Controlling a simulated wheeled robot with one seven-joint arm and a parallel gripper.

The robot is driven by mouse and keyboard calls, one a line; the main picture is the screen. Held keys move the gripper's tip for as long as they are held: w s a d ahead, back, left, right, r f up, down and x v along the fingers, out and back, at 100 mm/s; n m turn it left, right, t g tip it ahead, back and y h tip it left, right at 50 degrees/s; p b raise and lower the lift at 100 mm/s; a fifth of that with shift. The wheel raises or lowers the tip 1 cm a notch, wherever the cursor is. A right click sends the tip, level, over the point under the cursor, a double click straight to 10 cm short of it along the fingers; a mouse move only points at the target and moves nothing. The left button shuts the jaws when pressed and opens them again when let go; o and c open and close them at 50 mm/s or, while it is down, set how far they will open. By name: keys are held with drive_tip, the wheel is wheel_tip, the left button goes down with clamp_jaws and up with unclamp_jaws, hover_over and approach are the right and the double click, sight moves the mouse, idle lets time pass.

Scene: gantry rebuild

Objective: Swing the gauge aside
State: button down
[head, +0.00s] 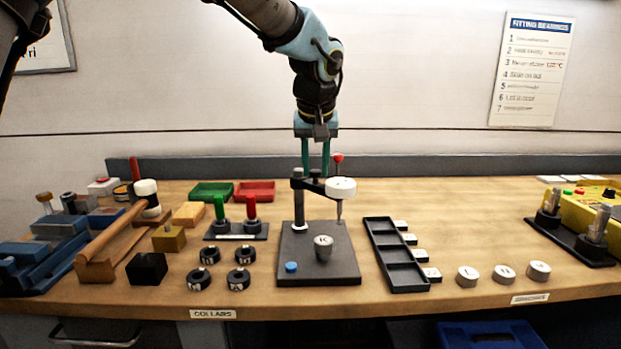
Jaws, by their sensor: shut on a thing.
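The gauge (341,187) is a white round dial with a thin stem and a red ball on top. It hangs on a short dark arm (313,185) from a black post (298,202) on a dark grey base plate (318,265). The gauge stands to the right of the post, over the rear right of the plate.
A blue button (291,267) is at the plate's front left. A black compartment tray (391,254) lies close right. Several black collars (210,254) and a stand with green and red handles (237,229) are left. A mallet (120,225) lies farther left.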

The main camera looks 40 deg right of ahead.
drive_tip(key=d+n, duration=0.1)
drive_tip(key=n, duration=0.1)
drive_tip(key=shift+d+n+t+y+b, duration=0.3)
drive_tip(key=shift+d+n+y+b, duration=0.05)
drive_tip(key=shift+n+y+b, duration=0.05)
drive_tip(key=shift+w+d+n+y+p, duration=0.55)
drive_tip(key=shift+n+p, duration=0.3)
drive_tip(key=shift+n, duration=0.7)
drive_tip(key=shift+w+d+n+y+p, duration=0.4)
drive_tip(key=shift+d+n+y+p, duration=0.4)
drive_tip(key=shift+n, duration=0.7)
drive_tip(key=shift+w+d+n+y+p, duration=0.45)
drive_tip(key=shift+n+p, duration=0.5)
drive_tip(key=shift+n, duration=0.6)
drive_tip(key=shift+w, duration=0.1)
drive_tip(key=c, duration=0.6)
unclamp_jaws()
